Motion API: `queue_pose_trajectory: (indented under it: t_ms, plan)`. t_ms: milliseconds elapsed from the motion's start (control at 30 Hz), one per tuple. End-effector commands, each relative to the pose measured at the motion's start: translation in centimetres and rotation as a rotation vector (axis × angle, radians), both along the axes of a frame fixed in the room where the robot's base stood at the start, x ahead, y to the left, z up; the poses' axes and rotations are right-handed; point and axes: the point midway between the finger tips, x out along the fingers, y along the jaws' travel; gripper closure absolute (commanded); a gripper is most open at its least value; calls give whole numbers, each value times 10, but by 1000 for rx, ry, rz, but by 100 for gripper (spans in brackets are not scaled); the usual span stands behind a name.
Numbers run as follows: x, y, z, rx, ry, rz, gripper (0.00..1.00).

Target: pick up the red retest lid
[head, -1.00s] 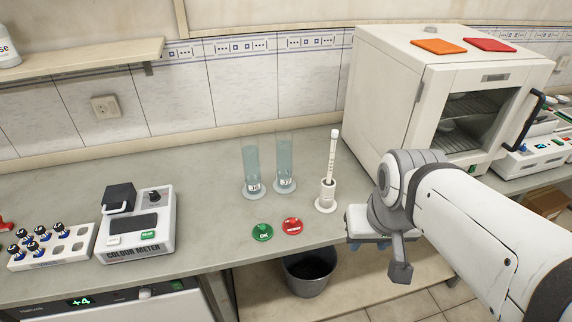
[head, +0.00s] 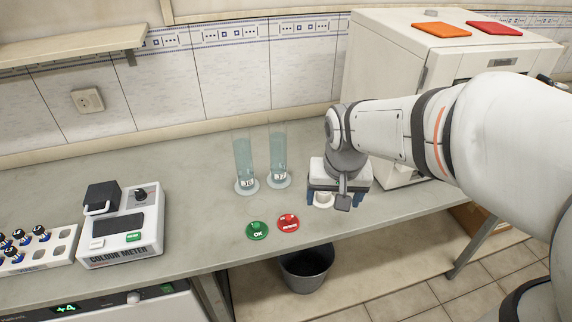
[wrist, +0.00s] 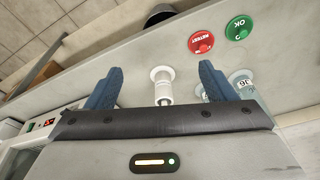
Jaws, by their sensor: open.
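The red retest lid (head: 288,223) lies flat on the grey bench, close to the right of the green OK lid (head: 257,230). In the wrist view the red lid (wrist: 201,42) is beyond the fingertips, with the green lid (wrist: 239,27) beside it. My gripper (wrist: 160,80) is open, its two blue fingers apart. A white cylindrical holder (wrist: 162,84) shows between and below the fingers; I cannot tell how far below. In the head view my gripper (head: 338,200) is right of the red lid and above the bench, partly covering the holder (head: 323,199).
Two glass cylinders (head: 243,165) (head: 278,155) stand behind the lids. The colour meter (head: 124,226) and a vial rack (head: 37,250) are at left. A white oven (head: 400,55) stands at right. A grey bin (head: 306,268) is below the bench edge.

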Motion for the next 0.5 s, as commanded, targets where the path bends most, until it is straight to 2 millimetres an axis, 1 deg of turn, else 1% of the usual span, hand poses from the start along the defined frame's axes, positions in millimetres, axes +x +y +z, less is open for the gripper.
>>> queue_pose_trajectory:
  t_ms: [33,100,200,333,400,500]
  plan:
    - [17,15,-22,-2,18,1,20]
    - [37,33,-40,-3,30,-11,20]
    - [59,57,-65,-4,44,-26,20]
    - [77,80,-88,-6,54,-39,20]
    - [82,87,-96,-7,57,-45,20]
    - [86,92,-104,-7,59,-49,20]
